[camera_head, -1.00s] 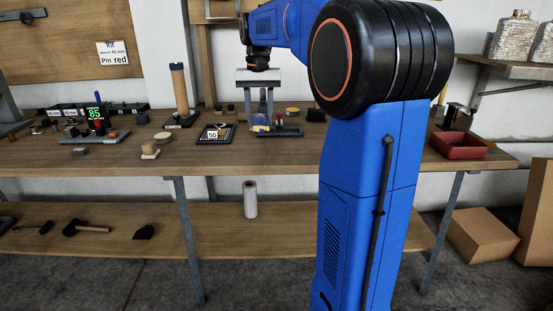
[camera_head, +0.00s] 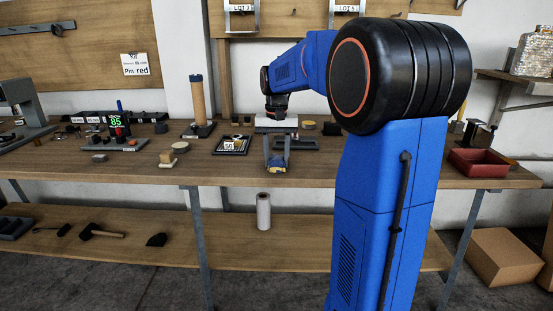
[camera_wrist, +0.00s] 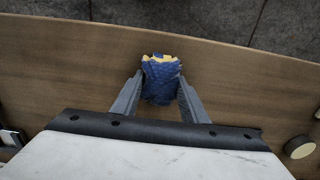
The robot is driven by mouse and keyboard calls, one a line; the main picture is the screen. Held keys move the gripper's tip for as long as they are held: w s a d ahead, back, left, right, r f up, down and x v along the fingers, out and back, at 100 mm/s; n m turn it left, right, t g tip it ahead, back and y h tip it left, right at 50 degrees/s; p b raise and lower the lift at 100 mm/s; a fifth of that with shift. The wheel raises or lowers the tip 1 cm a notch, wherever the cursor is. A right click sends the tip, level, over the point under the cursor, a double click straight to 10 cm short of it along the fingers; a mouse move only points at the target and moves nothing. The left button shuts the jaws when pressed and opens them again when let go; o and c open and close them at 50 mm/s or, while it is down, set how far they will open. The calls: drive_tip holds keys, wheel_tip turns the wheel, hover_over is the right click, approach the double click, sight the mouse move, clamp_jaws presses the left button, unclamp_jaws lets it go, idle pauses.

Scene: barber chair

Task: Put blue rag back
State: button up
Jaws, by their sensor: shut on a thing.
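The blue rag (camera_head: 276,161) with yellowish patches is between the fingers of my gripper (camera_head: 277,150), over the workbench top (camera_head: 330,175). In the wrist view the crumpled rag (camera_wrist: 161,82) shows between the two grey fingers of my gripper (camera_wrist: 158,98), which are shut on it. Its yellowish part is at the far end, away from my palm. The head view does not clearly show whether the rag touches the bench.
A dark tray (camera_head: 232,145) lies left of my gripper. A brown cylinder on a stand (camera_head: 197,105) is behind it. A red bin (camera_head: 480,162) is at the right. A white roll (camera_head: 263,211) stands on the lower shelf (camera_head: 180,248). The front of the bench is mostly clear.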

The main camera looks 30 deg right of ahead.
sight(277, 157)
drive_tip(key=o, duration=1)
drive_tip(key=shift+f, duration=0.15)
drive_tip(key=shift+o, duration=0.2)
wheel_tip(277, 157, up, 12)
drive_tip(key=s+a+f+n+t, duration=0.1)
drive_tip(key=s+a+f, duration=0.4)
drive_tip(key=s, duration=0.5)
drive_tip(key=s+a+f+n+t, duration=0.2)
drive_tip(key=s+a+f, duration=0.3)
drive_tip(key=s+f, duration=0.3)
drive_tip(key=s+a+f+n+t, duration=0.1)
drive_tip(key=s+a+f+n, duration=0.2)
drive_tip(key=s, duration=0.9)
drive_tip(key=shift+a+f+n+t, duration=0.4)
drive_tip(key=shift+a+f, duration=1)
drive_tip(key=shift+f, duration=0.3)
